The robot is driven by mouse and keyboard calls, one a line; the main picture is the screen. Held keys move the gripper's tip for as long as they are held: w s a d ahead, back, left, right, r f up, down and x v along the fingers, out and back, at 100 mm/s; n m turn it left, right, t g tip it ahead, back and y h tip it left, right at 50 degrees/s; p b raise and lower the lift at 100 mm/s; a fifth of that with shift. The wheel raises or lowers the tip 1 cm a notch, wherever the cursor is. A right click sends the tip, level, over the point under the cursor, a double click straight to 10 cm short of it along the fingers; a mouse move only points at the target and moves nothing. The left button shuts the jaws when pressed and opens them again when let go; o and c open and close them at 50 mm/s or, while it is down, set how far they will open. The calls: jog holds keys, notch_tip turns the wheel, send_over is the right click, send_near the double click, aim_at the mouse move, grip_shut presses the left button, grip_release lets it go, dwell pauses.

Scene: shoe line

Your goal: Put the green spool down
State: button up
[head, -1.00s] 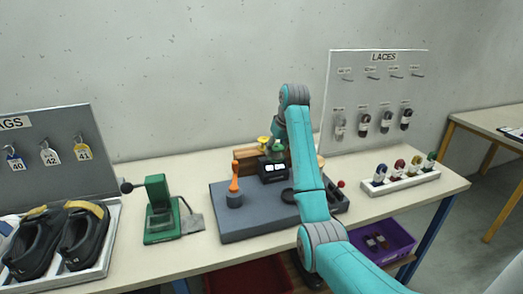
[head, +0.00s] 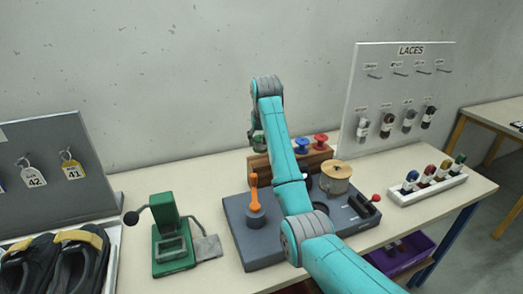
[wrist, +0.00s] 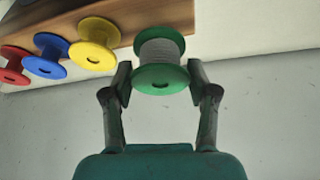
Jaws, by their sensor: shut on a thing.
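The green spool (wrist: 162,77), with a pale wound core, is between the fingertips of my gripper (wrist: 160,82) in the wrist view. My gripper is shut on it. In the head view, the green spool (head: 259,139) shows small and partly hidden beside my arm, with my gripper (head: 256,136) at the left end of the wooden rack (head: 259,166). In the wrist view, the rack (wrist: 120,14) is close beside the spool. I cannot tell whether the spool touches the rack.
The rack holds a yellow spool (wrist: 93,42), a blue spool (head: 302,145) and a red spool (head: 321,141). A grey base (head: 240,232) carries an orange-handled tool (head: 254,197) and a tan-topped reel (head: 335,172). A green press (head: 170,245) stands left. Bare table lies between them.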

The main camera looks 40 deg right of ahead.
aim_at(261, 150)
jog(key=shift+f, duration=2.15)
jog(key=shift+f, duration=0.15)
jog(key=o, duration=1.4)
jog(key=shift+c, duration=0.2)
